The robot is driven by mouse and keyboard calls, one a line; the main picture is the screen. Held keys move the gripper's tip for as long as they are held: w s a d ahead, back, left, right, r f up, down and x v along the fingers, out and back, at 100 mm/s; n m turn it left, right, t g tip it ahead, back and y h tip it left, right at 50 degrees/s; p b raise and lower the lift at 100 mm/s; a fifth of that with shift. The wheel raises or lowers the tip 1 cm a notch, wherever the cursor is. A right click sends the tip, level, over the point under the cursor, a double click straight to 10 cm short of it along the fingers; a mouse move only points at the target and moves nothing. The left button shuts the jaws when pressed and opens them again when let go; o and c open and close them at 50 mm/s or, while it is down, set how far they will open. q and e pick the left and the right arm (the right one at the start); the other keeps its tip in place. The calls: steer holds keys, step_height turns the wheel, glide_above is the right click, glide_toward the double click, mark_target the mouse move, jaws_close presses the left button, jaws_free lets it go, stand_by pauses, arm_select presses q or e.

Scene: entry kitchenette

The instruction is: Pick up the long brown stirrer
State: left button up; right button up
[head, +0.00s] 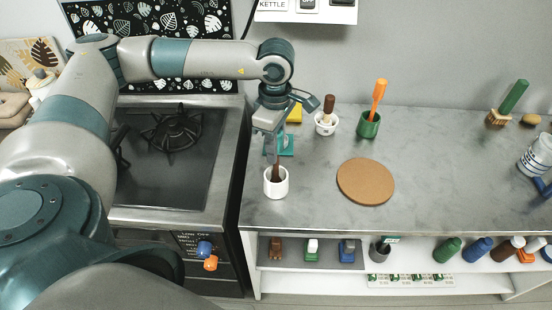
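A long brown stirrer (277,171) stands in a white cup (276,189) near the left front edge of the grey counter. My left gripper (272,154) points down right over this cup, with its fingers at the upper part of the stirrer. The fingers hide the stirrer's top, and I cannot tell whether they are closed on it. A second, shorter brown handle (328,105) stands in another white cup (324,127) farther back. My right gripper is not in view.
A green cup (369,128) with an orange utensil (378,95) stands at the back. A round cork mat (365,181) lies to the right of the stirrer's cup. A teal item (287,147) and a yellow item (295,115) sit behind the gripper. The stove (165,185) is left.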

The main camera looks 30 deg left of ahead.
arm_select(q)
jaws_close()
steer(key=shift+r, duration=0.1)
steer(key=shift+r+b, duration=0.4)
steer(key=shift+r, duration=0.2)
step_height(320, 180, up, 8)
steer(key=b, duration=0.2)
steer(key=shift+f+b, duration=0.25)
steer(key=shift+b, duration=0.15)
steer(key=shift+r, duration=0.6)
